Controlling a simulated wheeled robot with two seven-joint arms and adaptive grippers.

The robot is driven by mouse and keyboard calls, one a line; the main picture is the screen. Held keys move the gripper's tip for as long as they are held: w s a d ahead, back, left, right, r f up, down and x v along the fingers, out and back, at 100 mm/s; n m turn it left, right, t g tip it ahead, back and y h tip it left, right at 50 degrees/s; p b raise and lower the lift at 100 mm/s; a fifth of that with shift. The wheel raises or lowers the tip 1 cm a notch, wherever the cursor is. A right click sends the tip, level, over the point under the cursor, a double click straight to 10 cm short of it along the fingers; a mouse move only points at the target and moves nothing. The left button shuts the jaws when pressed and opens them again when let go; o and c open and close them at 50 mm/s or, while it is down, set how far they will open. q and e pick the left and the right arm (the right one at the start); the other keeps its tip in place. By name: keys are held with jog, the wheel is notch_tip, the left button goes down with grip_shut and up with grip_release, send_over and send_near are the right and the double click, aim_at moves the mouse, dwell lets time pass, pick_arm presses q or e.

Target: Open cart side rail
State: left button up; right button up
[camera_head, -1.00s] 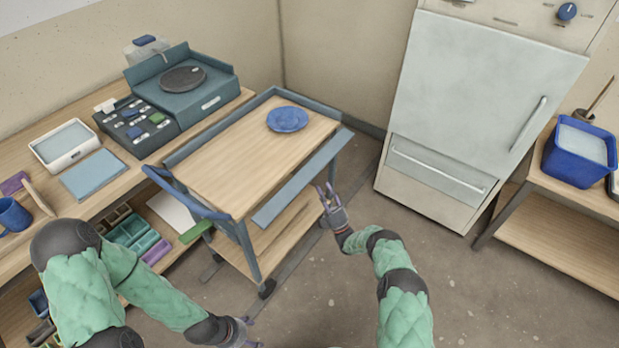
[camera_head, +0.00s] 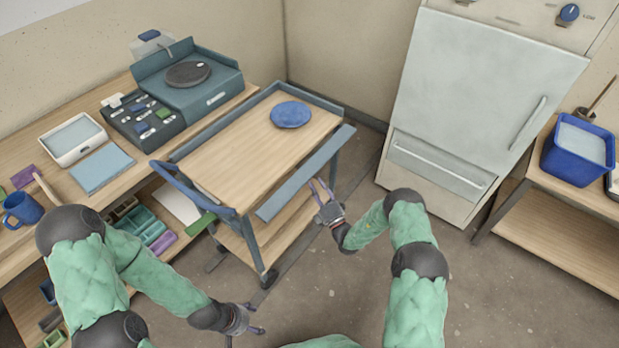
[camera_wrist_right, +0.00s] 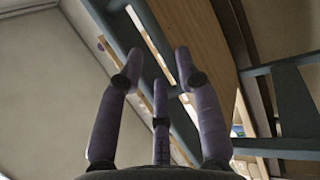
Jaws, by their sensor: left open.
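The cart (camera_head: 245,150) has a light wood top and blue-grey frame. Its side rail (camera_head: 306,172), a flat blue-grey bar, lies along the right long side, set out from the wood top with a gap visible. My right gripper (camera_head: 318,188) is open beside and just below the rail's outer edge; contact cannot be told. In the right wrist view its fingers (camera_wrist_right: 155,75) are spread and empty, with blue-grey bars and wood behind them. My left gripper (camera_head: 245,325) is open and empty over the floor, in front of the cart.
A blue plate (camera_head: 291,115) lies on the cart top. A workbench (camera_head: 110,190) with trays and a blue mug (camera_head: 22,209) is at left. A large pale cabinet (camera_head: 490,80) stands behind right. The floor (camera_head: 480,290) at front right is clear.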

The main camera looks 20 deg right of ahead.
aim_at(310, 176)
jog(key=shift+b+x, duration=0.55)
jog(key=shift+x, duration=2.1)
